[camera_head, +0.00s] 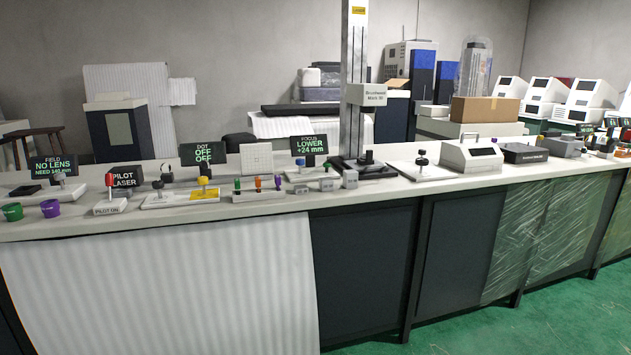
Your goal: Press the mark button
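No control that I can read as a mark button shows in the head view. The long white-topped bench (340,200) carries several controls. A red-handled control (109,181) stands on a base reading PILOT ON. A yellow-knobbed control (203,181) and a black-knobbed one (167,170) stand near the DOT display (203,153), which reads OFF. A black-knobbed control (421,161) sits on a white plate right of the tall marking column (355,90). The column's label seems to end in "Mark 30". Neither of my grippers is in view.
Green and purple cups (50,208) stand at the bench's left end. The FOCUS display (309,145) reads LOWER +24 mm. A white-cased box (468,156) and a dark box (524,153) stand further right. Green floor (540,325) is clear before the bench at right.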

